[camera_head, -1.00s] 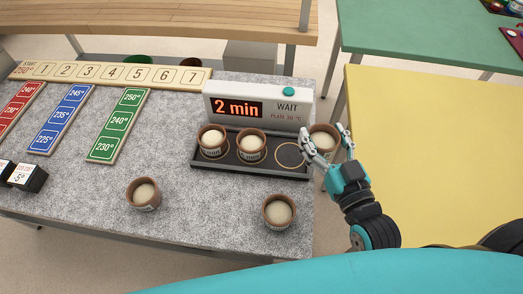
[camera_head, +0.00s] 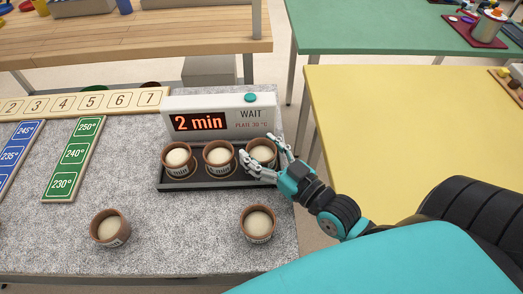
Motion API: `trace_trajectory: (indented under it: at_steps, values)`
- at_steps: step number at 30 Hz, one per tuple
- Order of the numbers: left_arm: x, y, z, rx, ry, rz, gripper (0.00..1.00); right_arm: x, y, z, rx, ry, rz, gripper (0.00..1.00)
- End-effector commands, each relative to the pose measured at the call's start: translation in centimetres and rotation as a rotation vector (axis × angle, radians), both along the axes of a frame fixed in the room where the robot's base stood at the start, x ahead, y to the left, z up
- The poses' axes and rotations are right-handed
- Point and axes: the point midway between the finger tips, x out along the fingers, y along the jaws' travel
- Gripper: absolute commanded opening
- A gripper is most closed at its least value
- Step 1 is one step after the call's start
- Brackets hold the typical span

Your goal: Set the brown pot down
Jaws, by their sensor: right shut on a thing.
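My right gripper (camera_head: 260,148) is shut on a brown pot (camera_head: 262,153) with pale dough in it. This pot is upright over the right-hand place of the black plate (camera_head: 215,184), in front of the display box. I cannot tell whether its base touches the plate, since the fingers and hand cover its lower part. Two more brown pots stand on the plate to its left, one in the middle (camera_head: 219,157) and one at the left (camera_head: 178,158). My left gripper is not in view.
The display box (camera_head: 225,121) reads "2 min" and "WAIT". Two other brown pots stand on the grey worktop in front, at left (camera_head: 110,228) and right (camera_head: 258,223). A yellow table (camera_head: 400,130) is at right. The worktop between the front pots is clear.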

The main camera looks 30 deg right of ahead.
Motion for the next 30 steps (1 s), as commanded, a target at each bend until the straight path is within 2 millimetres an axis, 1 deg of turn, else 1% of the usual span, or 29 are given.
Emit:
trace_trajectory:
  at_steps: [6,9,10,15,22,25,29,30]
  values:
    - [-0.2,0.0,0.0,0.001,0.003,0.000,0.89,0.0,0.0,0.1,0.001,-0.003,0.000,0.26]
    - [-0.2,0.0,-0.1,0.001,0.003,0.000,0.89,0.0,0.0,-0.2,0.001,-0.002,0.000,0.26]
    - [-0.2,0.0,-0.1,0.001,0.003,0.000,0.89,0.0,0.0,-0.2,0.000,0.000,0.000,0.68]
    - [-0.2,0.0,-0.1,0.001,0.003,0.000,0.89,0.0,0.0,-0.2,0.000,-0.001,0.000,0.90]
    - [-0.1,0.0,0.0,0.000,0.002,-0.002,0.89,0.0,0.0,-0.2,0.000,-0.001,0.000,0.90]
    - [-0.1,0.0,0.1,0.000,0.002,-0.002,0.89,0.0,0.0,0.3,0.001,-0.002,-0.001,0.90]
    - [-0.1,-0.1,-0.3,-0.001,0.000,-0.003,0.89,-1.6,-0.4,-0.2,-0.001,0.004,0.000,0.90]
    - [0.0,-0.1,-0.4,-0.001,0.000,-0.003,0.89,-2.3,-0.6,-0.2,-0.001,0.004,0.000,0.90]
